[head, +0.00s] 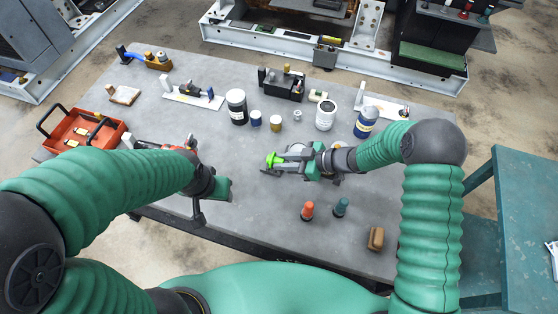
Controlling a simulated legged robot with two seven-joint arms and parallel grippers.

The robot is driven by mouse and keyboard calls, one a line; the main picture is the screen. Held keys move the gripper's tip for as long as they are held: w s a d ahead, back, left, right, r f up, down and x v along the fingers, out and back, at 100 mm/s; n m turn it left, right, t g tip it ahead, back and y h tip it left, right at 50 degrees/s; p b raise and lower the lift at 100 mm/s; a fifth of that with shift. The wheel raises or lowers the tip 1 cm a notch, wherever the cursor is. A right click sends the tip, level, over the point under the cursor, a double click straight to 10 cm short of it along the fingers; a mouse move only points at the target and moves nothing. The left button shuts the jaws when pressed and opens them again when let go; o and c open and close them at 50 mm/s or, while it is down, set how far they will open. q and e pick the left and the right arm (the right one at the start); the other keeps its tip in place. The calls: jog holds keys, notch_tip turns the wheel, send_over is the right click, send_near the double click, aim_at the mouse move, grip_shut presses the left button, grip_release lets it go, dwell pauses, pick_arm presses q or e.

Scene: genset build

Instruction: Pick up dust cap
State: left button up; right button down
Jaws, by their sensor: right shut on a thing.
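A small bright green piece (271,159), which looks like the dust cap, is at the fingertips of my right gripper (276,163). The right gripper comes in from the right, over the middle of the grey table, and is shut on this piece. The fingers hide part of it, and I cannot tell how far it is above the table top. My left gripper (200,208) is over the left front part of the table, apart from the green piece. My own arm and wrist partly hide its fingers, so its opening is unclear.
The grey table (260,215) holds a red toolbox (75,130), a black-and-white jar (237,107), a white tub (325,114) and a blue-and-white can (366,122). An orange plug (307,210), a teal plug (341,207) and a brown block (376,239) stand near the front.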

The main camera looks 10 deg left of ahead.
jog(key=shift+r+p, duration=0.6)
jog(key=shift+r, duration=0.25)
jog(key=shift+d+r+p, duration=0.2)
jog(key=shift+r+p, duration=1.05)
jog(key=shift+a+r+p, duration=0.1)
jog(key=shift+r+p, duration=0.6)
jog(key=shift+r, duration=0.05)
